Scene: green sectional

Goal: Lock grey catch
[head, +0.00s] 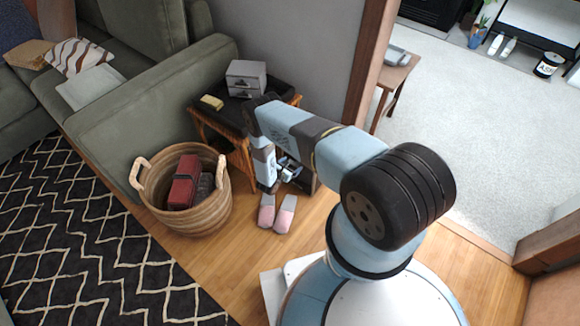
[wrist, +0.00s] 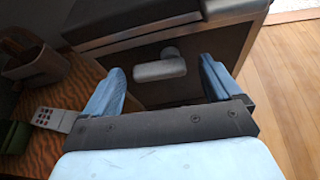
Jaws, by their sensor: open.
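The grey catch (wrist: 158,70) shows in the wrist view on the dark front panel (wrist: 180,92) of a low cabinet. It is a rounded grey bar lying about level, with a small round knob at its upper right. My gripper (wrist: 163,66) is open, with one blue finger on each side of the catch in the picture. Whether either finger touches the catch or panel cannot be told. In the head view my gripper (head: 288,172) is low beside the dark-topped wooden bench (head: 283,92); the catch cannot be made out there.
A woven basket (head: 152,206) holding a red item stands left of my arm. Pink-and-grey slippers (head: 284,218) lie on the wooden floor below my gripper. A grey drawer box (head: 246,80) and a yellow block (head: 211,102) sit on the bench. A light remote-like object (wrist: 55,118) lies left in the wrist view.

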